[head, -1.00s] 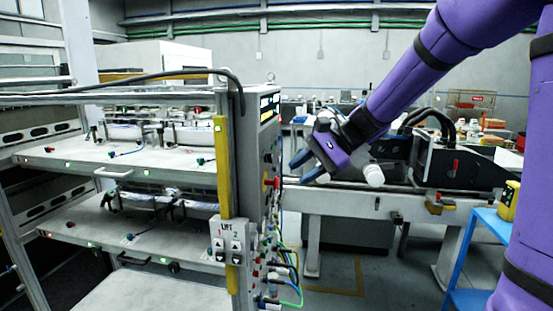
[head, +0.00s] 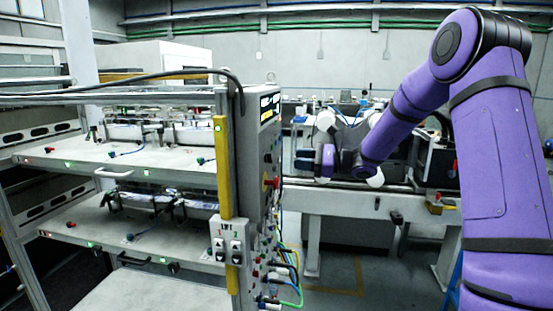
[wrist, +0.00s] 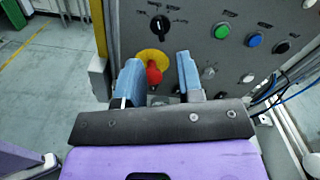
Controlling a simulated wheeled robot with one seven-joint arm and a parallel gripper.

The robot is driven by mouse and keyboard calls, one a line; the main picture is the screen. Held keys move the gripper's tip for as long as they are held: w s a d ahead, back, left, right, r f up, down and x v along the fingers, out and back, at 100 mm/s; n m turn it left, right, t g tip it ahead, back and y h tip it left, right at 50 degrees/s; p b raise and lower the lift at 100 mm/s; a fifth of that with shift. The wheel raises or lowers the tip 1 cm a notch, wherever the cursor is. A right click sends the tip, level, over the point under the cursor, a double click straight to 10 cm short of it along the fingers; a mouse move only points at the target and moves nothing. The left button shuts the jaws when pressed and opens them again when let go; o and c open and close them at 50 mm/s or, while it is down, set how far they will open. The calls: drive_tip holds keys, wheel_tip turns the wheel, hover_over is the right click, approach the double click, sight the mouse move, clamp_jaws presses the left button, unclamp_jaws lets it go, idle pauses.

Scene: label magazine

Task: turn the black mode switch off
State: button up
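The black mode switch (wrist: 160,25) is a round rotary knob on the grey control panel, at the upper middle of the wrist view, with small labels around it. I cannot tell clearly which label it points to. In the head view the panel (head: 266,130) shows almost edge-on. My gripper (wrist: 160,72) has its two blue fingers apart, with nothing held between them. In the wrist view the fingers lie below the switch and flank a red knob. In the head view my gripper (head: 310,160) is right of the panel, with a gap between them.
The red knob (wrist: 153,73) on a yellow disc sits just below the switch. Green (wrist: 222,30), blue (wrist: 255,39) and black (wrist: 282,47) buttons are to its right. Cables (head: 290,265) hang at the panel's lower part. Floor is open left of the panel in the wrist view.

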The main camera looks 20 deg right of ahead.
sight(268, 158)
drive_tip(key=x, duration=0.7)
drive_tip(key=shift+w+a, duration=0.15)
drive_tip(key=shift+a, duration=0.2)
clamp_jaws()
